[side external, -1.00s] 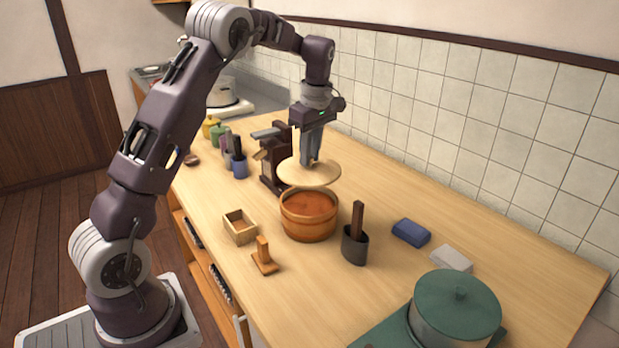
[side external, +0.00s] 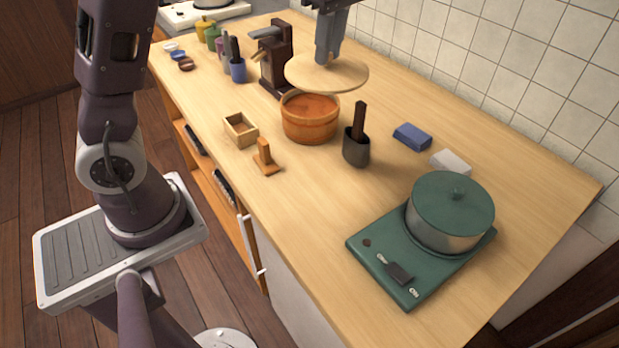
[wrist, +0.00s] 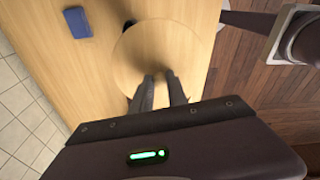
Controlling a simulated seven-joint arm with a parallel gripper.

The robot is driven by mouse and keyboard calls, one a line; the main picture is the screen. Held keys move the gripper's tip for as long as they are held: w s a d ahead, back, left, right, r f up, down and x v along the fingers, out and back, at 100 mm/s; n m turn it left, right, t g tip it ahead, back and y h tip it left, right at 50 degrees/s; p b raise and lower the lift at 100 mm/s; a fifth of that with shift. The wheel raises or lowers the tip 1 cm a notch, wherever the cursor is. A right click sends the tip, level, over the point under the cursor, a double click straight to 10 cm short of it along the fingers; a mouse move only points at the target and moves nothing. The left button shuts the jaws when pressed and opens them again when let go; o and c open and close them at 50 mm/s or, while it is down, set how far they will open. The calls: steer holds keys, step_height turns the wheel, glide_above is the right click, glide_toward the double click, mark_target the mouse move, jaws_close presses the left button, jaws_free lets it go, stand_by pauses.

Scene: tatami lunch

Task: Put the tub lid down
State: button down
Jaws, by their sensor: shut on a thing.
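The tub lid (side external: 327,74) is a pale round wooden disc. My gripper (side external: 327,58) is shut on it from above and holds it roughly level in the air, above and slightly right of the tub. The lid also shows in the wrist view (wrist: 160,47), with my fingers at its near part. The handle between my fingertips is hidden. The round wooden tub (side external: 310,127) stands on the counter, uncovered, with reddish-brown contents. Its far rim is partly hidden by the lid in the side view, and the wrist view does not show it.
A dark holder (side external: 356,152) with a brown upright piece stands right of the tub. A small wooden box (side external: 240,130) and a wooden stand (side external: 265,161) are left. A dark brown machine (side external: 273,66) stands behind. Counter (side external: 310,215) in front is clear, left of the green-lidded pot (side external: 450,212).

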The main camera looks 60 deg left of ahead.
steer(key=s+d+f, duration=0.2)
steer(key=s+d, duration=0.6)
steer(key=s, duration=0.2)
step_height(320, 180, down, 22)
steer(key=shift+w+d+f, duration=0.1)
steer(key=shift+w+d, duration=0.05)
steer(key=shift+f, duration=0.1)
steer(key=c, duration=1.3)
jaws_free()
